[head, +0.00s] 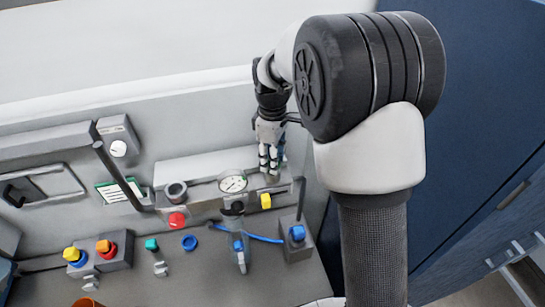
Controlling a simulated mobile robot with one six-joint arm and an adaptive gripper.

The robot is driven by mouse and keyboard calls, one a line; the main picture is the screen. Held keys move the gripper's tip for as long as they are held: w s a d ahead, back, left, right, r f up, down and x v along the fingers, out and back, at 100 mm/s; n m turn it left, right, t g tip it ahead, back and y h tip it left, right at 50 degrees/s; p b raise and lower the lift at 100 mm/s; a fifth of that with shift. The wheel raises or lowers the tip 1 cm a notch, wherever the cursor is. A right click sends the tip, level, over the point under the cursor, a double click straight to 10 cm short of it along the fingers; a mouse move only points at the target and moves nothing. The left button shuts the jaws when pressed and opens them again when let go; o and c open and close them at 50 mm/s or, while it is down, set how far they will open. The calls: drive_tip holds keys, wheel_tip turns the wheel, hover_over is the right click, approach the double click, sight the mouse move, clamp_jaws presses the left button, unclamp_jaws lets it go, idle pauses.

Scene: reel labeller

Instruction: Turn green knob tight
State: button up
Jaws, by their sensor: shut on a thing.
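My gripper (268,158) points down at the right end of the pale grey unit at the back of the bench. Its fingers are shut on a small green part, which I take to be the green knob (273,163). Most of the knob is hidden behind the fingers, so its turn angle cannot be made out. A short grey base shows just below the fingertips. A separate teal-green cap (151,244) sits on the bench front at the left, away from my gripper.
A round dial gauge (232,181) is just left of my gripper. A yellow knob (265,201) and a blue knob (297,233) are in front.

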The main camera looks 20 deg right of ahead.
drive_tip(key=m, duration=0.4)
drive_tip(key=shift+m, duration=0.4)
drive_tip(key=m, duration=1.3)
drive_tip(key=shift+m+p, duration=0.3)
drive_tip(key=shift+m, duration=0.1)
drive_tip(key=o, duration=1)
drive_tip(key=shift+o, duration=0.2)
drive_tip(key=shift+r, duration=0.15)
